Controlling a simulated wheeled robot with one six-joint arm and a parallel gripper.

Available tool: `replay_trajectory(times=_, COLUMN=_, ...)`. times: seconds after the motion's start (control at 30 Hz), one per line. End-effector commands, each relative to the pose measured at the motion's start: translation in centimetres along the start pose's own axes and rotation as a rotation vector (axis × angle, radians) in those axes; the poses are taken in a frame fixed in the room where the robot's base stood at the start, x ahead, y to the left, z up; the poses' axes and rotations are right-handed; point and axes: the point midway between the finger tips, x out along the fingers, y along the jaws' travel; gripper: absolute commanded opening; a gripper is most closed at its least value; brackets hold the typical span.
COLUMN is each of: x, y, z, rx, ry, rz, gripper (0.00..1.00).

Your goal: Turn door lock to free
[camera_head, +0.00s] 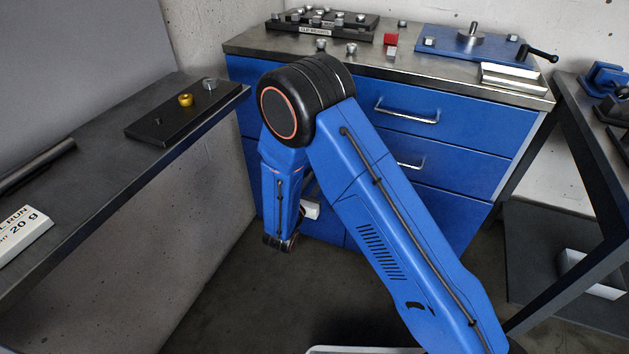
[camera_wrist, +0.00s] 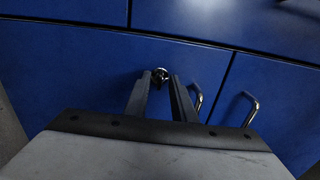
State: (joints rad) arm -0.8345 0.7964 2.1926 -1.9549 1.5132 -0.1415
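The door lock (camera_wrist: 160,74) is a small round metallic knob on a blue cabinet door (camera_wrist: 70,75) in the wrist view. My gripper (camera_wrist: 160,79) points at the door with its two dark fingers apart, one on each side of the knob. The fingertips are at or just short of the knob, and I cannot tell whether they touch it. The lock's angle is too small and dark to read. In the head view my blue arm stands in front of the blue cabinet (camera_head: 470,150) and hides the lock and the fingers.
Two upright metal handles (camera_wrist: 250,108) sit right of the lock, close to my right finger. The cabinet top (camera_head: 405,65) carries a block rack (camera_head: 322,24) and a blue fixture (camera_head: 470,42). A dark bench (camera_head: 110,165) stands left and another table (camera_head: 590,130) right, with floor between.

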Motion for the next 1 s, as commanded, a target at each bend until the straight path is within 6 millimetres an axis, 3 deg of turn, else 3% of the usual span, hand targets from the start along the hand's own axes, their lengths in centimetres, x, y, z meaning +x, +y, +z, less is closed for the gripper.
replay_trajectory(times=0.2, x=0.00, y=0.00, z=-0.01, rx=0.000, ry=0.000, rz=0.000, gripper=0.21)
replay_trajectory(times=0.3, x=0.00, y=0.01, z=-0.01, rx=0.000, ry=0.000, rz=0.000, gripper=0.00)
replay_trajectory(times=0.67, x=-0.01, y=-0.01, z=-0.01, rx=0.022, ry=0.000, rz=0.000, gripper=0.00)
replay_trajectory(times=1.0, x=-0.01, y=-0.07, z=-0.01, rx=0.208, ry=0.000, rz=0.000, gripper=0.00)
